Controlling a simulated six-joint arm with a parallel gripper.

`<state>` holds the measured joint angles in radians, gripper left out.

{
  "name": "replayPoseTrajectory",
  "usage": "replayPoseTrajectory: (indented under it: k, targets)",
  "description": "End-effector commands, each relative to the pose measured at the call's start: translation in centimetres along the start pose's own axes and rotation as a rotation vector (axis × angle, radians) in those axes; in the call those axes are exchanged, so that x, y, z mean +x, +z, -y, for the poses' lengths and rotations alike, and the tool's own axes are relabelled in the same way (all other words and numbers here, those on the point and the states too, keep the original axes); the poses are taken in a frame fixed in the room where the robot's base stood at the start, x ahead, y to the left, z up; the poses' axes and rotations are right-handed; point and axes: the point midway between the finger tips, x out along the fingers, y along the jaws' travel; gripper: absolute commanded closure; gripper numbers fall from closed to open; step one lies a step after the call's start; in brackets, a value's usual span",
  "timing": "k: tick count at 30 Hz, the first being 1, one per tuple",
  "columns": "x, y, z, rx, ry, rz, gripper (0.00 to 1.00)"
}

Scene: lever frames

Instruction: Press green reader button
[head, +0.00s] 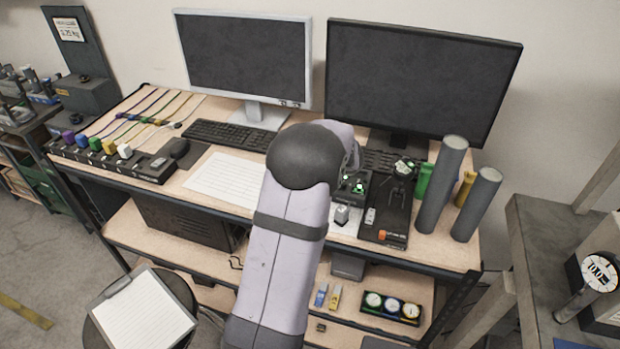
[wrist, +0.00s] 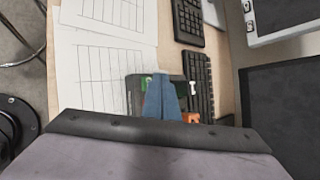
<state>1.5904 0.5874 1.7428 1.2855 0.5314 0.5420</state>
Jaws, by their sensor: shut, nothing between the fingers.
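A small black device with green parts (head: 354,184) stands right of the arm in the head view. In the wrist view, a green patch (wrist: 146,83) on a dark device lies by the fingertips. I cannot tell which green part is the reader button. My gripper (wrist: 160,78) shows as blue-grey fingers, shut and empty, over that dark device and partly covering it. I cannot tell whether they touch it. In the head view the fingers are hidden or too small to make out.
An orange part (head: 383,235) is on the black unit's front. Grey cylinders (head: 441,185) stand to its right. Two monitors (head: 247,57) (head: 420,85) and a keyboard (head: 232,135) are behind. Printed paper sheets (head: 226,181) lie flat to the left.

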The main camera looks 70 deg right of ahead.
Motion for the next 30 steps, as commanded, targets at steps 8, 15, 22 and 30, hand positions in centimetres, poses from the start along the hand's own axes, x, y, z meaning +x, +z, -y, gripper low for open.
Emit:
replayPoseTrajectory:
  k: [8, 15, 22, 30]
  targets:
    - [-0.3, 0.2, 0.3, 0.0, -0.001, 0.0, 1.0]
    - [-1.7, 1.3, 1.3, -0.001, -0.001, 0.001, 1.0]
    - [-3.1, 2.3, 2.3, -0.001, -0.001, 0.0, 1.0]
    - [-3.5, 2.6, 2.6, 0.0, 0.0, 0.0, 1.0]
